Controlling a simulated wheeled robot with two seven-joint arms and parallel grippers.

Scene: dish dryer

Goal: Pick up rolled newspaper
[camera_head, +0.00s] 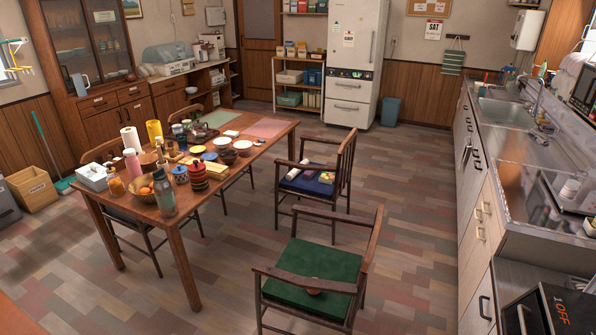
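I cannot single out the rolled newspaper with certainty. A small pale roll-like item (293,174) lies at the left side of the blue seat cushion (304,186) of the far wooden chair, beside some small colourful items (323,171). It is too small to tell whether it is newspaper. Neither of my grippers is in view.
A long wooden table (186,240) on the left is crowded with dishes, bottles and jars. A chair with a green cushion (311,272) stands nearer. A kitchen counter (507,150) runs along the right. Floor between chairs and counter (405,220) is clear.

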